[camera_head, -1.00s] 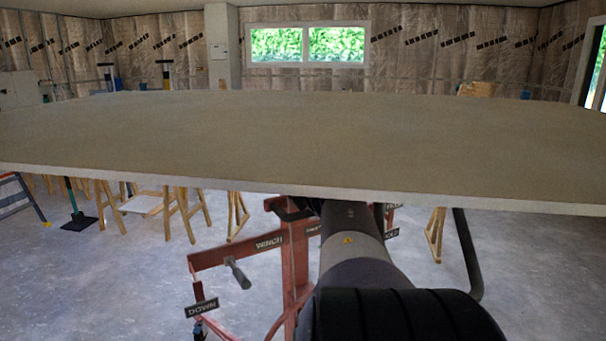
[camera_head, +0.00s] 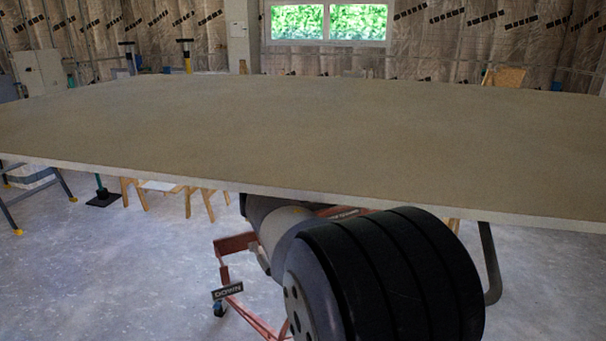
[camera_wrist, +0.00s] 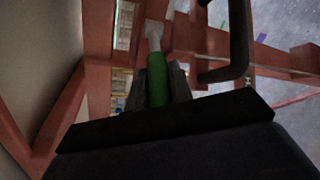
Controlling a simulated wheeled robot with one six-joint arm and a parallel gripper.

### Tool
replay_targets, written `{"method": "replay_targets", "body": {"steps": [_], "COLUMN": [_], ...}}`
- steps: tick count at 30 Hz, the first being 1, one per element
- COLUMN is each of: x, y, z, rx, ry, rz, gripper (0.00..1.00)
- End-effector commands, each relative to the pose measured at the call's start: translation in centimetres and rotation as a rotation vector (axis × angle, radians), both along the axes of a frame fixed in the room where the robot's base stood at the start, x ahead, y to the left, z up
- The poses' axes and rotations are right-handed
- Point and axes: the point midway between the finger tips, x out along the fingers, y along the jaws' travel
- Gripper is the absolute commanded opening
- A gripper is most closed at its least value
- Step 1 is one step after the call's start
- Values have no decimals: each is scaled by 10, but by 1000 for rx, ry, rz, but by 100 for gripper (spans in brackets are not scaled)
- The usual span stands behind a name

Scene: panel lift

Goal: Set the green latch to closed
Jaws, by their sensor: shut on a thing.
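The green latch (camera_wrist: 157,80) shows in the wrist view as a green handle on a pale grey stem that points up and away. My gripper (camera_wrist: 158,88) is shut on the green handle, with one dark finger on each side of it. In the head view the latch and my gripper are hidden under the large panel and behind my arm. The red lift frame (camera_head: 240,245) stands under the panel, with a dark plate marked with a word on it (camera_head: 228,291).
The wide flat panel (camera_head: 300,130) spans the head view above my arm. Red beams (camera_wrist: 97,90) and a dark bent bar (camera_wrist: 238,50) surround my gripper in the wrist view. Wooden trestles (camera_head: 200,203) stand behind on the open concrete floor.

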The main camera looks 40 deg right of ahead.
Motion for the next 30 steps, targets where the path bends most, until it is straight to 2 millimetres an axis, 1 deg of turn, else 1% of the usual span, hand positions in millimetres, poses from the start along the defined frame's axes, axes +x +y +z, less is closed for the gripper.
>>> {"method": "replay_targets", "body": {"steps": [1, 7, 21, 22, 29, 30], "x": [3, 5, 5, 5, 5, 5], "y": [1, 2, 2, 2, 2, 2], "z": [3, 3, 3, 3, 2, 2], "rx": [-4, -5, -3, -3, -1, -1], "ry": [-3, -3, -5, -5, -1, -1], "rz": [-10, -48, -61, -61, -60, -60], "gripper": [0, 0, 0, 23, 42, 42]}}
